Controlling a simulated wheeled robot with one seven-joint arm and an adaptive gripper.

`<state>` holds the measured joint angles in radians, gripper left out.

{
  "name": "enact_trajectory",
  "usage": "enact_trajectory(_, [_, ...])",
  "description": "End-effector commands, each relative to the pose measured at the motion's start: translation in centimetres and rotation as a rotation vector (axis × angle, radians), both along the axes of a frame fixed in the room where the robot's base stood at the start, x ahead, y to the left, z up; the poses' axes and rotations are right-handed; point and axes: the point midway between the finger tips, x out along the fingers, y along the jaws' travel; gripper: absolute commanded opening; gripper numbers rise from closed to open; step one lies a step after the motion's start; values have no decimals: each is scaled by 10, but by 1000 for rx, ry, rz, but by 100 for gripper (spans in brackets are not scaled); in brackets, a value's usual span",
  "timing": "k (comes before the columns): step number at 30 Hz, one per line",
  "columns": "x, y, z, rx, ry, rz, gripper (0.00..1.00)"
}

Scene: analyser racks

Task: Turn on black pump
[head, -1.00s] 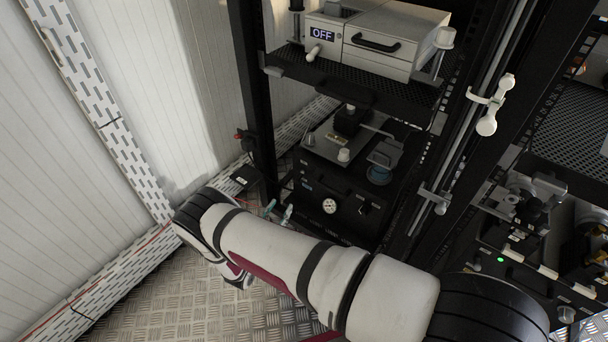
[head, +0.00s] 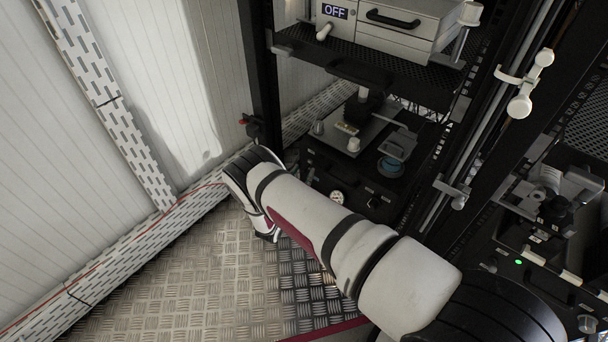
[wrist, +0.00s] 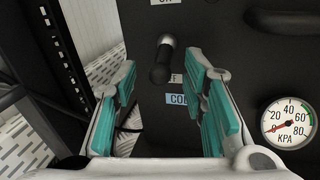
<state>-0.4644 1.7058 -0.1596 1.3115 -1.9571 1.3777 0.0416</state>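The black pump (head: 375,208) sits low in the rack; my arm covers part of its front in the head view. In the wrist view its black front panel (wrist: 225,20) fills most of the picture. A black toggle switch (wrist: 161,66) shows there, its lever slanting down towards a partly hidden label ending in "F". Another label, cut off, is above it. My gripper (wrist: 166,82) is open, with teal-padded fingers left and right of the switch in the picture. I see no contact.
A KPA gauge (wrist: 289,124) is right of the fingers, below a dark handle (wrist: 290,22). A bluish label (wrist: 180,99) is partly behind the right finger. A white box reading "OFF" (head: 336,12) stands on the shelf above. A rack post (head: 259,80) is at the left.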

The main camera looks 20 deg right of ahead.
Motion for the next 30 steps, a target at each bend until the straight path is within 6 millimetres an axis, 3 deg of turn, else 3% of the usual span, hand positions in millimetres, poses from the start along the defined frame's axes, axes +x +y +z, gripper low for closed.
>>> enact_trajectory(6, [12,-10,0,-1,-1,0,39])
enact_trajectory(14, [13,-11,0,-1,0,0,39])
enact_trajectory(15, [13,-11,0,-1,0,0,37])
enact_trajectory(20, [13,-10,0,-1,0,0,1])
enact_trajectory(30, [13,-9,3,16,13,3,0])
